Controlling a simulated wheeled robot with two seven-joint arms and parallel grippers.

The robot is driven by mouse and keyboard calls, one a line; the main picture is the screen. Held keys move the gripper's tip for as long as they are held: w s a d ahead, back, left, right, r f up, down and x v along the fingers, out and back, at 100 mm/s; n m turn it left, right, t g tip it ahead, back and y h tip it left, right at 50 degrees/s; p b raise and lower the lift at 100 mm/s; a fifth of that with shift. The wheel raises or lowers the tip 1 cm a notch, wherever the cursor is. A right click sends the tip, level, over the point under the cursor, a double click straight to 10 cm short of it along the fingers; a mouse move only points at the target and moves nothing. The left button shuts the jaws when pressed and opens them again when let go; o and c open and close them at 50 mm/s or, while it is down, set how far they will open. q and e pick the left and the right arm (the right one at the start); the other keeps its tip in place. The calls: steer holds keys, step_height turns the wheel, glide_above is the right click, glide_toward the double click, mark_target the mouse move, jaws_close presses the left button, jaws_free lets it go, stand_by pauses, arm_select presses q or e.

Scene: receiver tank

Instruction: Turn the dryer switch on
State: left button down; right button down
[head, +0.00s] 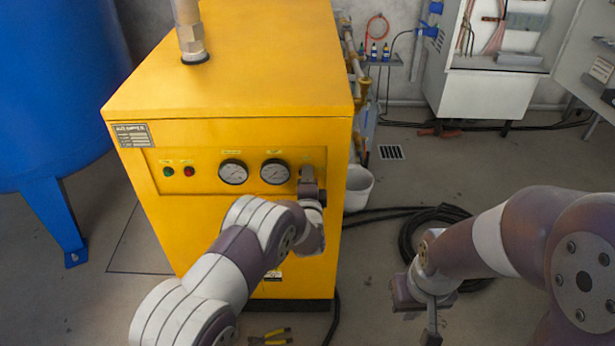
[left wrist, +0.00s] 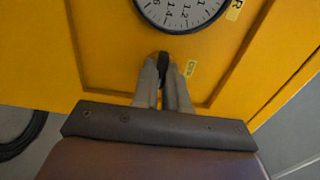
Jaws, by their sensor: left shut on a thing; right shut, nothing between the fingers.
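The dryer is a yellow cabinet (head: 240,75) with a front panel holding a green light, a red light and two round gauges. The dryer switch is a small black knob (left wrist: 163,60) at the right end of this panel, below and beside a gauge in the left wrist view. My left gripper (left wrist: 163,75) is shut on the black switch knob. In the head view my left gripper (head: 308,178) reaches the panel's right end and hides the switch. My right gripper (head: 432,325) is shut and empty, low over the floor at the right.
A blue tank (head: 60,85) stands at the left. A white bucket (head: 358,186) and a coiled black hose (head: 425,225) lie right of the cabinet. Yellow-handled pliers (head: 270,338) lie on the floor in front. An open electrical cabinet (head: 485,90) stands at the back right.

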arm_select(q)
steer(key=shift+f, duration=0.15)
stand_by(0.3)
steer(key=c, duration=1.2)
jaws_free()
steer(key=shift+o, duration=0.2)
steer(key=s, duration=1.2)
steer(key=shift+s+p, duration=0.35)
steer(key=shift+s, duration=0.05)
